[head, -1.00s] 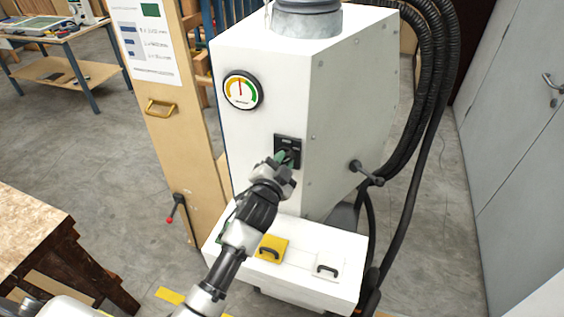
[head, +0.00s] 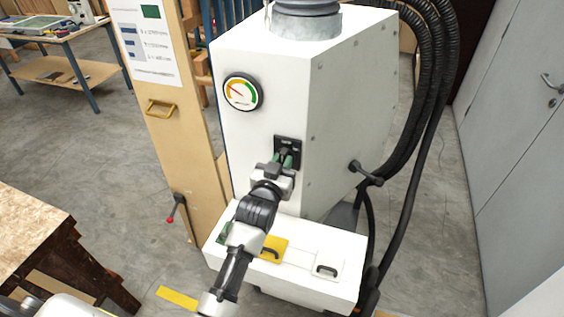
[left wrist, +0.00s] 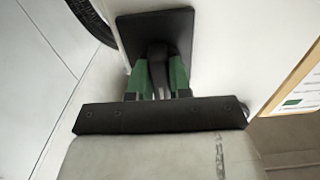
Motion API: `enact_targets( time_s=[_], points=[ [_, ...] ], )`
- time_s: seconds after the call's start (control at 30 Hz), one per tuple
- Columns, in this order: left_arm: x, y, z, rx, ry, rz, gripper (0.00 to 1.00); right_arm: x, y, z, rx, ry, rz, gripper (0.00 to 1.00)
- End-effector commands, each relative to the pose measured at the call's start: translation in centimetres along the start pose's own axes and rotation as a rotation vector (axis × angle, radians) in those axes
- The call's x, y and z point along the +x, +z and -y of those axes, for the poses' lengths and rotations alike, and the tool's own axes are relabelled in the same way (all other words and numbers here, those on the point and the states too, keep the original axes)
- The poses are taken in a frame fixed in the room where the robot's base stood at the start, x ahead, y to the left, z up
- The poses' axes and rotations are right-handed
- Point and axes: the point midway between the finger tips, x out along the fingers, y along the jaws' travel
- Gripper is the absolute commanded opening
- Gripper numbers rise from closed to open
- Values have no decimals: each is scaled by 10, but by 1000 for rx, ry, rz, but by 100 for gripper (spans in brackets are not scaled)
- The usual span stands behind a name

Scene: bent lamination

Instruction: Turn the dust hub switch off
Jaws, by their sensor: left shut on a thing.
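The dust hub (head: 262,125) is a white cabinet in the middle of the head view. Its switch (head: 289,145) is a black plate with a dark lever on the front face, right of the gauge. My left gripper (head: 283,161) is at the switch, with its green fingers against the plate's lower part. In the left wrist view the switch plate (left wrist: 172,27) is straight ahead. The dark switch lever (left wrist: 157,53) sits between the two green fingers (left wrist: 158,78), which are shut on it. The lever's lower end is partly hidden by the gripper. My right gripper is out of view.
A round gauge (head: 242,92) on the cabinet has its needle toward the left. A white ledge with a yellow handled panel (head: 273,249) juts out below the switch. Black hoses (head: 440,130) run down the right side. A wooden panel (head: 180,140) stands at left.

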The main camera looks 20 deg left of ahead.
Motion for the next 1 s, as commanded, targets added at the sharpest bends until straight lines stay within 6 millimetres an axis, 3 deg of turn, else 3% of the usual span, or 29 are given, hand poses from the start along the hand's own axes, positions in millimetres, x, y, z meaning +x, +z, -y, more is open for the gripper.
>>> enact_targets(
  time_s=[0.57, 0.6, 0.73, 1.0],
  points=[
    [0, 1, 0, -37, 0, 3, 0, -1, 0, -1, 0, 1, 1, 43],
    [0, 1, 0, -37, 0, 3, 24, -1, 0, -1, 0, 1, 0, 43],
    [0, 1, 0, -35, 0, 2, 44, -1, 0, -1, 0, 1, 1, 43],
    [0, 0, 0, -33, 0, 1, 45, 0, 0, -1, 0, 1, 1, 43]
  ],
)
